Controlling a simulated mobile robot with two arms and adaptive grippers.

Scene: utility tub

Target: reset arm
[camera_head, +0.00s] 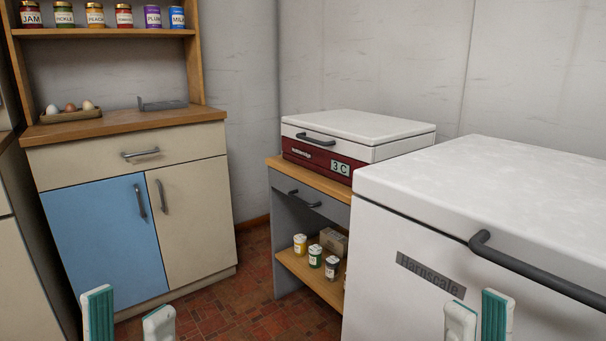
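My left gripper (129,318) shows at the bottom left edge, in front of the blue cupboard door. Its two white and teal fingertips stand apart with nothing between them. My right gripper (476,318) shows at the bottom right, in front of the white chest freezer (400,225). Its two fingertips are also apart, with a narrower gap, and I see nothing between them. The rest of both arms is out of view below the picture.
A wooden cabinet (190,205) stands at the left, with an egg tray (70,115) on top and several jars on a shelf above. A small white and red chest unit (350,135) sits on a side table (275,163) holding small containers. Tiled floor (250,285) is clear between them.

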